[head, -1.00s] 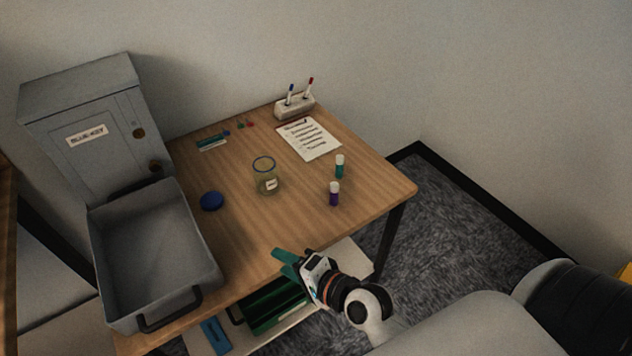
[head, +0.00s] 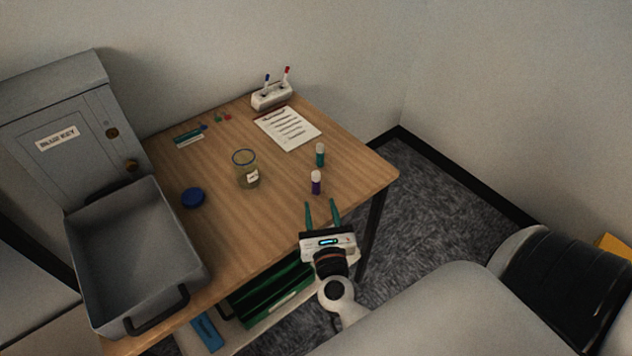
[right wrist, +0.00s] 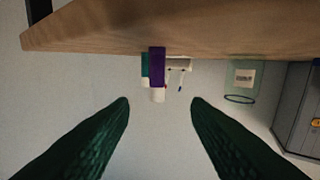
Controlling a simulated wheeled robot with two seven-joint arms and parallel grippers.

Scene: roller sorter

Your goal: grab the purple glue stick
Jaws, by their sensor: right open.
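The purple glue stick (head: 316,183), with a white cap, stands upright near the table's front right edge. In the right wrist view, which looks upside down, the purple glue stick (right wrist: 157,67) shows ahead, between the two fingers and beyond their tips. My right gripper (head: 321,203) is open and empty, just in front of the glue stick, with its green fingers pointing toward it. The fingers also show in the right wrist view (right wrist: 160,101). A teal glue stick (head: 320,155) stands behind the purple one. My left gripper is not in view.
A glass jar (head: 246,172) stands left of the glue sticks, with a blue lid (head: 193,198) further left. A grey tray (head: 190,243) and grey cabinet (head: 60,130) are at left. A paper list (head: 288,128) and pen holder (head: 271,95) lie behind.

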